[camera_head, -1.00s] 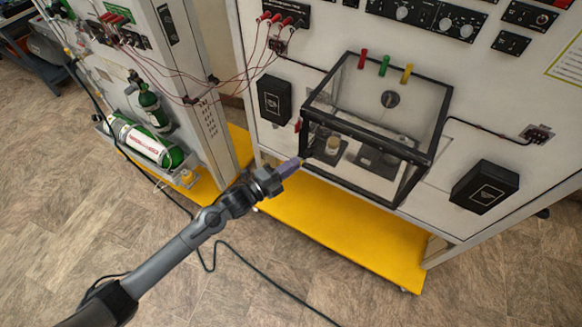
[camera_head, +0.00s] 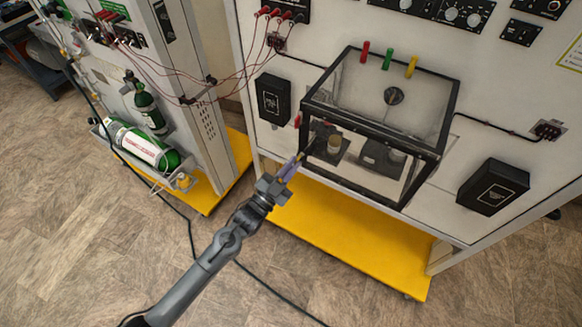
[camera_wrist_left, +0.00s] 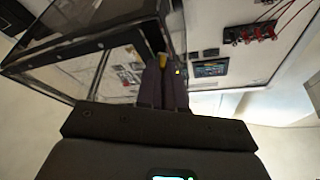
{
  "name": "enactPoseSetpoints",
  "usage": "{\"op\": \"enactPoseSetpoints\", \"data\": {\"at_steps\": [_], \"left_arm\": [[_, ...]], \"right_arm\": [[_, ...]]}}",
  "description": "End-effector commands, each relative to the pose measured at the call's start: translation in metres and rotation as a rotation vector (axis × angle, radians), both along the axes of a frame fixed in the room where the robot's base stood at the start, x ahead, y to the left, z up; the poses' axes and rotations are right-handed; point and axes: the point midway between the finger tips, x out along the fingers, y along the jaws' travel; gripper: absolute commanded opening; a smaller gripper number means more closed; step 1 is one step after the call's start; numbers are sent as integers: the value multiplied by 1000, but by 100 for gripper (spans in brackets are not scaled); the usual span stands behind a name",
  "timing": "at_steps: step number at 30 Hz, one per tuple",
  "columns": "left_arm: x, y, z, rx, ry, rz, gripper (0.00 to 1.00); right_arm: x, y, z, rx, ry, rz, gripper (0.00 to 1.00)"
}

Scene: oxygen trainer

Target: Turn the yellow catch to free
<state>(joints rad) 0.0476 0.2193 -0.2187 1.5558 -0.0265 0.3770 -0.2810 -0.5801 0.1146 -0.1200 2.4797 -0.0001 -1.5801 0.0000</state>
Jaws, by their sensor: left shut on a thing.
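The clear box (camera_head: 377,135) with a black frame is fixed to the white panel, and its corner also shows in the wrist view (camera_wrist_left: 85,45). My left gripper (camera_head: 290,168) is at the lower left front corner of the box. In the wrist view its two dark fingers (camera_wrist_left: 163,72) are closed around a small yellow piece, the yellow catch (camera_wrist_left: 163,60). Only the catch's tip shows above the fingers, so I cannot tell which way it is turned. My right gripper is not in view.
Red, green and yellow pegs (camera_head: 411,66) stand along the box's top rear edge. Black boxes (camera_head: 272,97) flank it on the panel. Red cables (camera_head: 232,84) hang at the left. A yellow base shelf (camera_head: 345,235) lies below. The floor in front is open.

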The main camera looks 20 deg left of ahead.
Motion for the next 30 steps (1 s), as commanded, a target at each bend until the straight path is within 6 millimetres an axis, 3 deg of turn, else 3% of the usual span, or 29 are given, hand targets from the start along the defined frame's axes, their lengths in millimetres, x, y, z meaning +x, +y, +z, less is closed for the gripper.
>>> {"op": "enactPoseSetpoints", "data": {"at_steps": [15, 30], "left_arm": [[0, -2, -2, -393, 57, 2, 0], [0, -2, -2, -499, 70, 2, 0]], "right_arm": [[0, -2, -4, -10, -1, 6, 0], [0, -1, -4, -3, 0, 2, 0]]}}
